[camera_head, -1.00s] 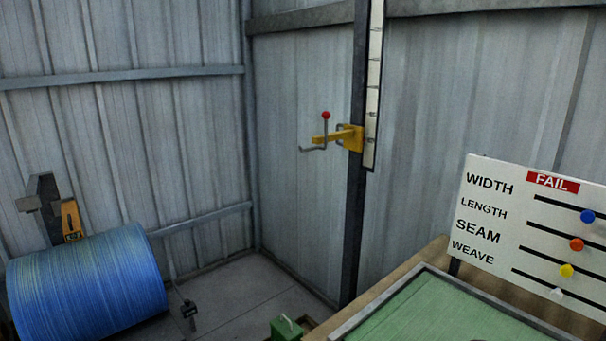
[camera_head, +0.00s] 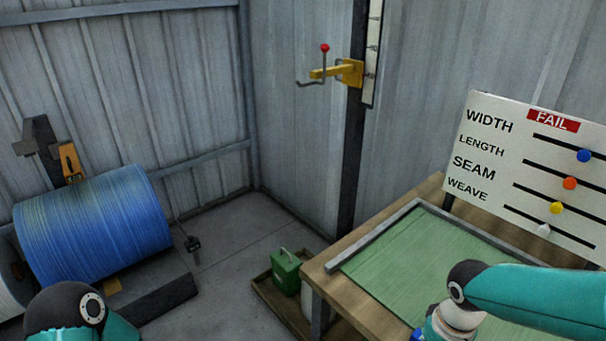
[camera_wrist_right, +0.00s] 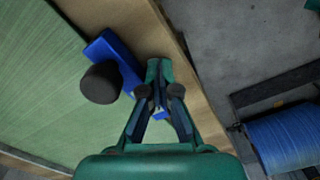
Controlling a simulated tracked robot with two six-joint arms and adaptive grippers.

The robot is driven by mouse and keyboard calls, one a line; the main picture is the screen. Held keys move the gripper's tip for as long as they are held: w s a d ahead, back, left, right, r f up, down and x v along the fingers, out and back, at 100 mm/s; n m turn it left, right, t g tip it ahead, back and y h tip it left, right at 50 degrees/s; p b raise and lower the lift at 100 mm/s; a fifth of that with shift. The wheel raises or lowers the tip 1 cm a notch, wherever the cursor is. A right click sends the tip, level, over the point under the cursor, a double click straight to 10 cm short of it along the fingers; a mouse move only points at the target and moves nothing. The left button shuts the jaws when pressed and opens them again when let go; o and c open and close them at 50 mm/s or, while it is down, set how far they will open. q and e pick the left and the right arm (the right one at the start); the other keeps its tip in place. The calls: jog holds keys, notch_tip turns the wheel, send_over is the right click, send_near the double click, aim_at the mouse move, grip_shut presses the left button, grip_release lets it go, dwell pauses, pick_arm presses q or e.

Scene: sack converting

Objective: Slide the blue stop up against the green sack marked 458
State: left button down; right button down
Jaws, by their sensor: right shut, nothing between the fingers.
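The green sack (camera_head: 430,257) lies flat on the wooden table at the right of the head view. It also fills the left of the wrist view (camera_wrist_right: 45,85); its number does not show. The blue stop (camera_wrist_right: 112,55) is a blue bar near the table edge in the wrist view. A dark round knob (camera_wrist_right: 100,82) covers part of it. Whether the stop touches the sack, I cannot tell. My right gripper (camera_wrist_right: 158,92) is shut and empty, to the right of the stop. My left gripper is out of view.
A white board marked FAIL (camera_head: 552,122) stands behind the table. A grey metal strip (camera_head: 375,238) borders the sack. A blue roll (camera_head: 95,225) stands at the left. Grey floor lies between.

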jog(key=shift+w+d, duration=0.15)
dwell(0.3)
jog(key=shift+s+a+b, duration=0.3)
jog(key=shift+s+a, duration=0.35)
jog(key=shift+a, duration=0.1)
notch_tip(320, 180, up, 8)
jog(key=p, duration=0.6)
dwell(0.3)
jog(key=s+a+f+m+y, duration=0.1)
jog(key=s+a+f, duration=0.2)
jog(key=f, duration=0.6)
jog(key=s+a+f+m+y, duration=0.1)
jog(key=a+f, duration=0.3)
jog(key=f, duration=0.4)
jog(key=s+a+f+m+y, duration=0.2)
jog(key=s+a+f, duration=0.2)
jog(key=f, duration=0.5)
jog(key=shift+s+f+t, duration=0.3)
jog(key=shift+s, duration=0.05)
